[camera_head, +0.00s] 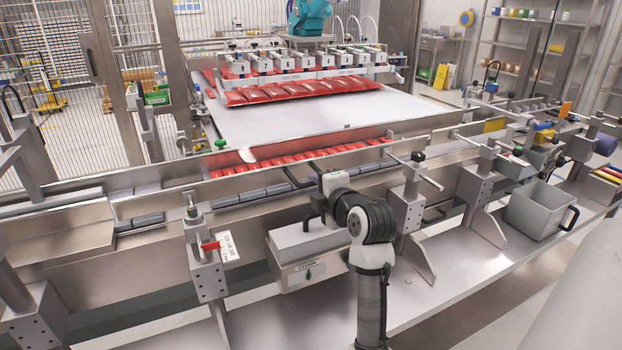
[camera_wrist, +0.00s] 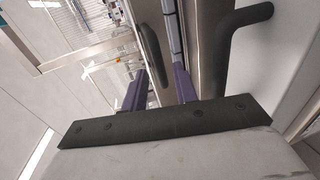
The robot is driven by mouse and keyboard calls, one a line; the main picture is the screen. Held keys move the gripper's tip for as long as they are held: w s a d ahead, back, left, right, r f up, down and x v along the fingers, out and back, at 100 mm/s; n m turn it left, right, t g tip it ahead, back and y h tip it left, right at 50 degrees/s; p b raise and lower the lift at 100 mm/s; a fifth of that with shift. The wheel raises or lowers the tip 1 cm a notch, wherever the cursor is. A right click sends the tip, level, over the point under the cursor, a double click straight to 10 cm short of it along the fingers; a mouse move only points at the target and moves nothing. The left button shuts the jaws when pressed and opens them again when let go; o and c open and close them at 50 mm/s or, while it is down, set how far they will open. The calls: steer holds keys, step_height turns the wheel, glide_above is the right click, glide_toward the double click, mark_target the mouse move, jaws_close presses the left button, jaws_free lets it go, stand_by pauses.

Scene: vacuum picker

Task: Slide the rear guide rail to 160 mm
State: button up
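I cannot tell for certain which is the rear guide rail.
A grey box marked CHAIN (camera_head: 297,274) stands below my wrist. More clamp blocks (camera_head: 407,205) with rods stand to the right. A grey bin (camera_head: 537,208) is at right. Red packs (camera_head: 290,90) hang under the picker head. The front shelf (camera_head: 440,290) is mostly bare.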

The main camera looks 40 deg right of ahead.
mark_target(312, 184)
steer(key=shift+p+x, duration=0.3)
steer(key=shift+x, duration=1.45)
jaws_close()
